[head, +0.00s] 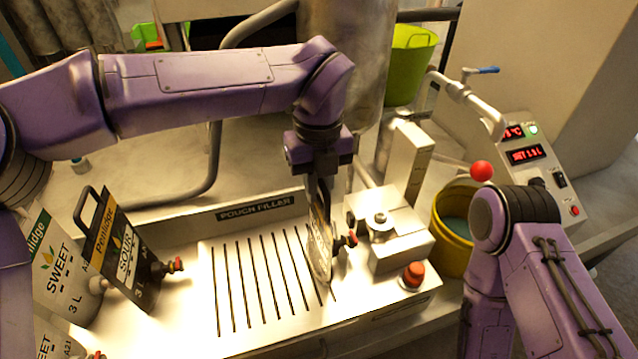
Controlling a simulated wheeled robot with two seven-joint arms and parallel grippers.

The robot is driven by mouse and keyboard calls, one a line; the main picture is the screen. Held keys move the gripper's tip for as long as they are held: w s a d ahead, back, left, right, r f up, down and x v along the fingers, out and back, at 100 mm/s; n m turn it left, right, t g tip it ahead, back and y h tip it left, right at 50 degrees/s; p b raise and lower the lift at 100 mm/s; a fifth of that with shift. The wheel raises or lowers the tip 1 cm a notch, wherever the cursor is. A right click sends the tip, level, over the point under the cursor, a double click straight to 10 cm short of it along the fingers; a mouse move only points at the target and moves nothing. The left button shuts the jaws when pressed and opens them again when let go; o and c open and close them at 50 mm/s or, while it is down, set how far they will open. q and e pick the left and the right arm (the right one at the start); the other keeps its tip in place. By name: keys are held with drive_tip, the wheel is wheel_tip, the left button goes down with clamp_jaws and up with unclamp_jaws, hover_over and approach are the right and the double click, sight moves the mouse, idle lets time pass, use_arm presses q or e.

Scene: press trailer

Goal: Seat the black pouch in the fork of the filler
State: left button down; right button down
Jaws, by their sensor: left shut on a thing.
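My left gripper (319,185) points down over the slotted drip tray and is shut on the top of a pouch (319,250). This pouch hangs nearly edge-on, so its face and colour are hard to read. Its red-tipped tap (351,239) points right, close to the left side of the metal filler head (400,243). I cannot tell whether the tap is in the fork, which is largely hidden there. A black pouch marked SOUR (122,255) with a red tap leans at the left, apart from the gripper. My right gripper is out of view.
White SWEET pouches (58,272) stand at far left. The slotted tray (258,280) is clear left of the held pouch. A red button (413,273), yellow bucket (452,233), red-knobbed lever (481,171) and control panel (535,160) are at right, near my right arm.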

use_arm(q)
drive_tip(key=shift+f+b, duration=0.45)
drive_tip(key=shift+f, duration=0.2)
drive_tip(key=c, duration=1)
unclamp_jaws()
